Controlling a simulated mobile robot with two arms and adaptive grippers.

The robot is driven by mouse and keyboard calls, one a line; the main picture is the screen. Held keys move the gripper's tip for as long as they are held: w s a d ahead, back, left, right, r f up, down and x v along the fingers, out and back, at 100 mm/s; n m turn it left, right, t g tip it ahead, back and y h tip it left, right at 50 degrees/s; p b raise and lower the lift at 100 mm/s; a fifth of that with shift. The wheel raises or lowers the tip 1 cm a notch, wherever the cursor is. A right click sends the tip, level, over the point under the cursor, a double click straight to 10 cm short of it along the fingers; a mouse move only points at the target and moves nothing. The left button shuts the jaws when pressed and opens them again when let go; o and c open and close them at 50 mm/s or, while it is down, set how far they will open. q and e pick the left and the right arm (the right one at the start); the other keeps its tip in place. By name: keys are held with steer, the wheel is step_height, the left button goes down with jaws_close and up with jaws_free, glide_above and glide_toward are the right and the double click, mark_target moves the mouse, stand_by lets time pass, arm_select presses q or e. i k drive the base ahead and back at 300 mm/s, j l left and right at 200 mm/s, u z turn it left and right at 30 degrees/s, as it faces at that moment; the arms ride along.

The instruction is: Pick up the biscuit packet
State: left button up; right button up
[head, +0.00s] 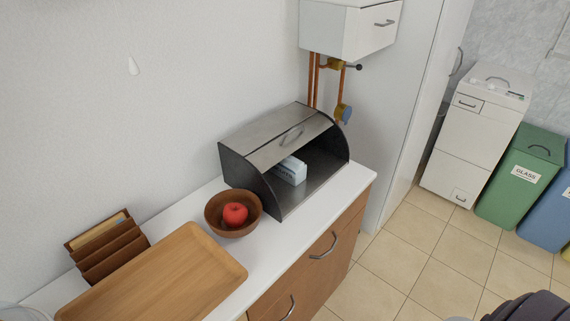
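A small white and pale-blue packet (291,171), which appears to be the biscuit packet, sits inside the open bread box (247,166) on the white counter. Its front carries a dark printed label that I cannot fully read. The bread box lid is raised, and its upper shell hides part of the packet's top. Neither of my grippers shows in the head view, so nothing is seen touching the packet.
A wooden bowl (214,215) with a red apple (235,213) stands just left of the bread box. A wooden tray (160,277) and a letter rack (108,252) are further left. Green (520,185) and blue bins (549,218) stand right.

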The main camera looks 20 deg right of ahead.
mark_target(293, 170)
steer(key=l+u, duration=0.1)
steer(key=u, duration=0.25)
steer(key=l+u, duration=0.15)
steer(key=u, duration=0.2)
steer(key=l+u, duration=0.35)
steer(key=l, duration=0.55)
steer(key=l+u, duration=0.35)
steer(key=l, duration=0.55)
steer(key=k, duration=0.05)
